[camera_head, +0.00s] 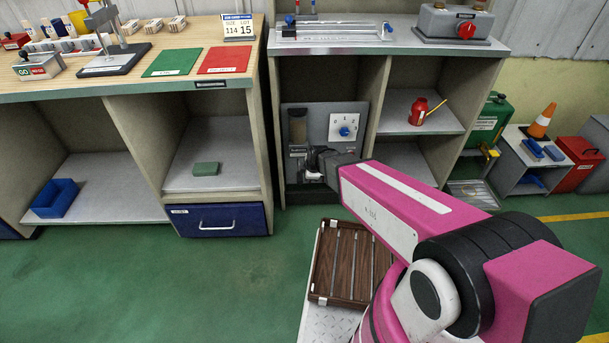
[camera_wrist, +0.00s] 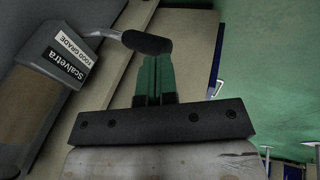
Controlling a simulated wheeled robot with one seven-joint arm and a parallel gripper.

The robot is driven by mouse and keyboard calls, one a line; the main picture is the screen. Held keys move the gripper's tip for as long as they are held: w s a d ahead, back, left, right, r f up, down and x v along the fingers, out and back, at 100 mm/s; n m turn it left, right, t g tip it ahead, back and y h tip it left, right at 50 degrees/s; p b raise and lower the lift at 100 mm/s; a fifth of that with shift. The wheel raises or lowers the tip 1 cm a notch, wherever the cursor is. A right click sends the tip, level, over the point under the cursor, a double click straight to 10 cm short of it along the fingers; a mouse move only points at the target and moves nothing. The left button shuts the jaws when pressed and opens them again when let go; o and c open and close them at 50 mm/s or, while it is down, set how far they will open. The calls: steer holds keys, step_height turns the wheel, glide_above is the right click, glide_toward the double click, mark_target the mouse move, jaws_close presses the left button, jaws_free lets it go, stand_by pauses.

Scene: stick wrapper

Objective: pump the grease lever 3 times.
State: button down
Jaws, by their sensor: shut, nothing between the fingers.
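The grease lever (camera_wrist: 147,42) shows in the wrist view as a bent metal rod ending in a black grip. Its rod runs left to the grease unit (camera_wrist: 40,90), which has a brownish reservoir and a "Scalvetra food grade" label. My gripper (camera_wrist: 154,62) is shut and empty, with its green fingers together and their tips right at the black grip. I cannot tell whether they touch. In the head view the grease unit (camera_head: 298,128) is on a grey panel in the lower right cabinet. My gripper (camera_head: 313,160) is in front of it and hides the lever.
A dial plate (camera_head: 344,127) with a blue knob is right of the grease unit. Cabinet walls stand on both sides of this bay. A wooden slatted crate (camera_head: 345,262) sits below my arm. The green floor at left is clear.

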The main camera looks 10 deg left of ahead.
steer(key=w+a+r+g, duration=0.1)
steer(key=w+r+g, duration=0.2)
steer(key=w, duration=0.1)
step_height(320, 180, up, 7)
steer(key=g+h, duration=0.2)
steer(key=g, duration=0.1)
glide_above(301, 176)
steer(key=w+d, duration=0.2)
steer(key=w, duration=0.2)
steer(key=shift+s+d+r+m, duration=0.1)
steer(key=shift+s+r+m, duration=0.1)
steer(key=shift+s+m, duration=0.1)
steer(key=shift+f, duration=0.1)
steer(key=x, duration=1.4)
steer(key=shift+a, duration=0.25)
steer(key=shift+y, duration=0.3)
